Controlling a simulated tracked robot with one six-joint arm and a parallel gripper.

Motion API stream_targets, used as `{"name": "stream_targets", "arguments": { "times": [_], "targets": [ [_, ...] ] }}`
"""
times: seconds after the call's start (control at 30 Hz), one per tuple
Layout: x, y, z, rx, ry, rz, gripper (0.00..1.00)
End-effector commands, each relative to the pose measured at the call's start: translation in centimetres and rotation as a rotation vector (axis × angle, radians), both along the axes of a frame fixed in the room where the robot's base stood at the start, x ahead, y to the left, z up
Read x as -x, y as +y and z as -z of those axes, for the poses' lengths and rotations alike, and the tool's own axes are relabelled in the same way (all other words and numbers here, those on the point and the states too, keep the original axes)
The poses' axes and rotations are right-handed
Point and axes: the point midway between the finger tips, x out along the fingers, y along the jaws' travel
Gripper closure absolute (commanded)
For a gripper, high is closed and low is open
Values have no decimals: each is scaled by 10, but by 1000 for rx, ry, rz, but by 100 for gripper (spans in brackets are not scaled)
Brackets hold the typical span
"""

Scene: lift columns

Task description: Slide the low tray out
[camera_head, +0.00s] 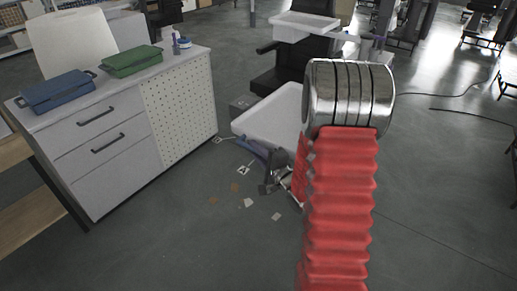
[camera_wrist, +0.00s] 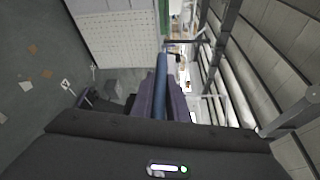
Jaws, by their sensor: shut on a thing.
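The low tray (camera_head: 272,112) is white and shallow, in the middle of the head view, left of my arm. A bluish bar (camera_head: 250,147) runs along its near edge. My gripper (camera_head: 268,158) is at this edge, partly hidden by my red arm. In the wrist view my gripper (camera_wrist: 165,106) shows purple-grey fingers shut around a blue bar (camera_wrist: 161,70), which looks like the tray's handle. The tray's body cannot be made out clearly in the wrist view. How far the tray is slid out cannot be told.
A grey cabinet (camera_head: 110,130) on the left carries a blue case (camera_head: 58,91) and a green case (camera_head: 131,61). Small scraps lie on the floor (camera_head: 225,225). Floor on the right is mostly clear, with a cable (camera_head: 460,109).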

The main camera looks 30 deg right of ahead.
Motion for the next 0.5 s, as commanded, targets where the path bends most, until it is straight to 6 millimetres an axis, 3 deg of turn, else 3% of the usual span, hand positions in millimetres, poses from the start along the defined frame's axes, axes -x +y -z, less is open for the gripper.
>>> {"name": "stream_targets", "arguments": {
  "times": [0.17,0.2,0.5],
  "targets": [
    [1,1,6,-7,16,2,100],
    [1,2,6,-8,15,1,85],
    [-1,5,4,-3,9,-7,67]
  ]
}}
